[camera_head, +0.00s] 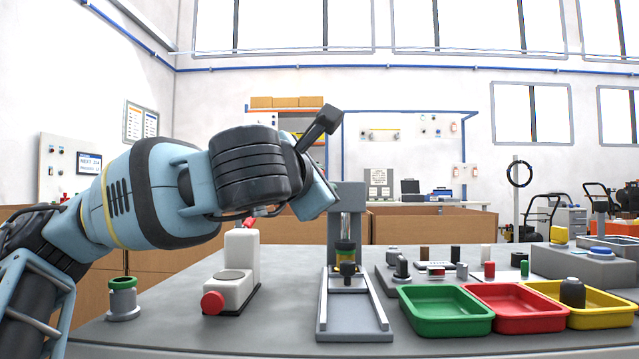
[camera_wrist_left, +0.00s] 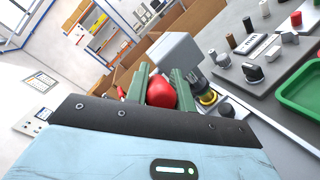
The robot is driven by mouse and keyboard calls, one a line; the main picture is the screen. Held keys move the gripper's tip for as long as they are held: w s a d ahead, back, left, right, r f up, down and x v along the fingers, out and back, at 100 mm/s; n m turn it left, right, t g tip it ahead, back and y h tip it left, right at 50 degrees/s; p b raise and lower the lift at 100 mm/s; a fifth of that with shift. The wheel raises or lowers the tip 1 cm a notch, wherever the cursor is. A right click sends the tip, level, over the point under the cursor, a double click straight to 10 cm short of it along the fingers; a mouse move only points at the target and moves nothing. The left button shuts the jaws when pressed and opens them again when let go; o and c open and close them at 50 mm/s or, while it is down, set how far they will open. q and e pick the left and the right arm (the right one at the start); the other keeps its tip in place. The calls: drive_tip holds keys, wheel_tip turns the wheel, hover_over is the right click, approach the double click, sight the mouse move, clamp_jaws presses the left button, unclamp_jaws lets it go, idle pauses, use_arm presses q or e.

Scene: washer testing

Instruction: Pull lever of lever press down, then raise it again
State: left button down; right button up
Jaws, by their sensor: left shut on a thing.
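The lever press stands in the middle of the bench, with a grey column (camera_head: 336,230) and a flat grey base (camera_head: 356,327) in the head view. Its grey head block (camera_wrist_left: 168,52) shows in the left wrist view. My left gripper (camera_wrist_left: 160,85) has its two green fingers shut around the red ball knob (camera_wrist_left: 162,93) of the lever. A dark part with a yellow-green ring (camera_head: 345,247) sits under the press column. My right gripper is not in view.
Green (camera_head: 446,331), red (camera_head: 517,324) and yellow (camera_head: 590,318) trays stand right of the press. A grey board (camera_head: 400,284) with small parts lies behind them. A white device with a red knob (camera_head: 213,303) and a small green-topped holder (camera_head: 123,300) stand to the left.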

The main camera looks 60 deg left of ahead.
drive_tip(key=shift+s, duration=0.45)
use_arm(q)
drive_tip(key=c, duration=1.2)
unclamp_jaws()
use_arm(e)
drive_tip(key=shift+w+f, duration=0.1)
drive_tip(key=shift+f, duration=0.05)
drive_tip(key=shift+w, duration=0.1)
use_arm(q)
drive_tip(key=shift+s+d, duration=0.2)
drive_tip(key=p+v, duration=0.2)
drive_tip(key=v, duration=0.5)
drive_tip(key=shift+s+d, duration=0.1)
drive_tip(key=shift+s, duration=0.05)
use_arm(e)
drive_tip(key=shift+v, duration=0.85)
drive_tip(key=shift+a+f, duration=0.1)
